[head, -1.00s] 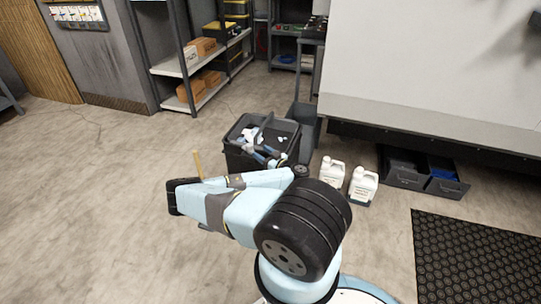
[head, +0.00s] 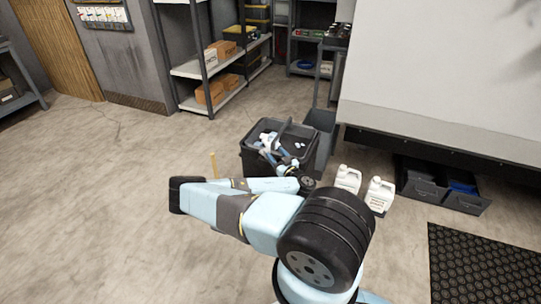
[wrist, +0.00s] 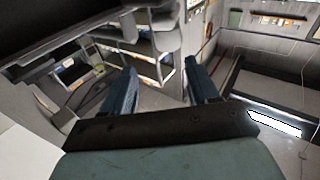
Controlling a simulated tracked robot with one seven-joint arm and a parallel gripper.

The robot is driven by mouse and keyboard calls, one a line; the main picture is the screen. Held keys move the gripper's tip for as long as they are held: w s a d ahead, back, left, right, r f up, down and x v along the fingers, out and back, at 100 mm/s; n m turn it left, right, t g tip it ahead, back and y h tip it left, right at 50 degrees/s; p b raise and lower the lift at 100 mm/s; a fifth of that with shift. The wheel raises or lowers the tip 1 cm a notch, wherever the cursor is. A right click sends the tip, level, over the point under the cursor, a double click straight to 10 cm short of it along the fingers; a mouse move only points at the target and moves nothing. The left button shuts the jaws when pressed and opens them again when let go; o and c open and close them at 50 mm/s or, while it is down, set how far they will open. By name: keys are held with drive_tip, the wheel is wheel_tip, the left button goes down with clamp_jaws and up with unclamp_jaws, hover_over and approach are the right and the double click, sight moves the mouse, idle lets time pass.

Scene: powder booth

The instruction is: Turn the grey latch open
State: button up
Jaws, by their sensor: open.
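I cannot make out a grey latch in either view. My gripper (wrist: 161,88) shows in the wrist view, with its two blue-grey fingers spread well apart and nothing visible between them. Beyond the fingers are tilted grey shelving and floor, with no surface touching the fingertips that I can see. In the head view my folded arm fills the lower middle, and I cannot clearly pick out the fingers there.
A black bin (head: 252,160) with mixed items stands behind my arm. Two white jugs (head: 347,179) (head: 380,195) and open dark drawers (head: 421,184) are to its right, under a large white panel (head: 440,75). Shelves (head: 207,68) stand at the back. The left floor (head: 90,200) is clear.

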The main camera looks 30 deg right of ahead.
drive_tip(key=s+a+f+m+g+h, duration=0.2)
drive_tip(key=s+a+m+g+h, duration=0.25)
drive_tip(key=a+m+h, duration=0.65)
drive_tip(key=w+d, duration=0.3)
drive_tip(key=w+d+n, duration=0.1)
drive_tip(key=w+d, duration=0.2)
drive_tip(key=w, duration=0.1)
drive_tip(key=w+d+n+g+h, duration=0.1)
drive_tip(key=w+d, duration=0.2)
drive_tip(key=shift+w+d+r, duration=0.15)
drive_tip(key=shift+w+d, duration=0.1)
drive_tip(key=shift+w, duration=0.1)
